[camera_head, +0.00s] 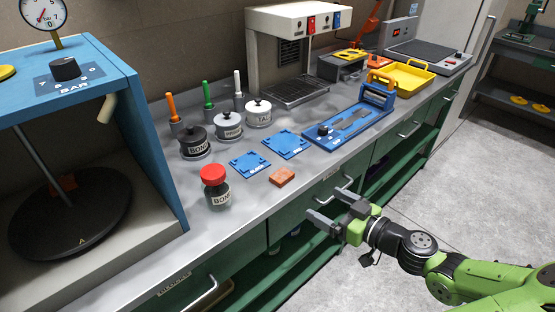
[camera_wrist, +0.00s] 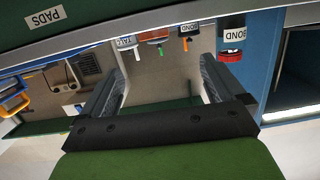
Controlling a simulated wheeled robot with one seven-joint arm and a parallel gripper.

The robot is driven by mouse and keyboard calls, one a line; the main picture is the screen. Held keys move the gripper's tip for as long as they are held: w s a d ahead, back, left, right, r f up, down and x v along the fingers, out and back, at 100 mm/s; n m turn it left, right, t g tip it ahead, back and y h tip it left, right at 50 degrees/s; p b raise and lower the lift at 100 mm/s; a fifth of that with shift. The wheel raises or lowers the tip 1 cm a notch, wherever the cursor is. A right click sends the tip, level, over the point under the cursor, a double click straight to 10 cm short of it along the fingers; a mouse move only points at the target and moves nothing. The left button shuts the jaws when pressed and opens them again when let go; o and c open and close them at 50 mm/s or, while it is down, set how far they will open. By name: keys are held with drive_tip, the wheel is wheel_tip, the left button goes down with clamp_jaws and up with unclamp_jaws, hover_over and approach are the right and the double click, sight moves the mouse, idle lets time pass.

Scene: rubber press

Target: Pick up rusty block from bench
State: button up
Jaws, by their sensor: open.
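The rusty block (camera_head: 282,177) is a small orange-brown brick lying flat near the front edge of the grey bench top (camera_head: 247,205). It sits just in front of two blue plates, and nothing holds it. I cannot make it out in the wrist view. My gripper (camera_head: 321,206) is open and empty in front of the bench, to the right of the block and clear of it. In the wrist view its two fingers (camera_wrist: 161,72) are spread wide, with nothing between them.
A red-capped bottle (camera_head: 215,187) stands left of the block. Blue plates (camera_head: 285,144) and lidded pots (camera_head: 228,126) are behind it. A blue tool tray (camera_head: 349,124) lies to the right. A blue press frame (camera_head: 150,140) bounds the left. A drawer handle (camera_head: 343,187) protrudes near my gripper.

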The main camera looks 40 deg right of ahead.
sight(288, 179)
drive_tip(key=w+b, duration=0.1)
drive_tip(key=w, duration=0.4)
drive_tip(key=w+f+b, duration=0.1)
drive_tip(key=w, duration=0.4)
drive_tip(key=w+f, duration=0.1)
drive_tip(key=w, duration=0.4)
drive_tip(key=shift+w+d+f+b, duration=0.1)
drive_tip(key=shift+d+f+b, duration=0.1)
drive_tip(key=shift+b, duration=0.2)
drive_tip(key=shift+r, duration=0.1)
drive_tip(key=shift+c, duration=0.2)
drive_tip(key=c, duration=1.4)
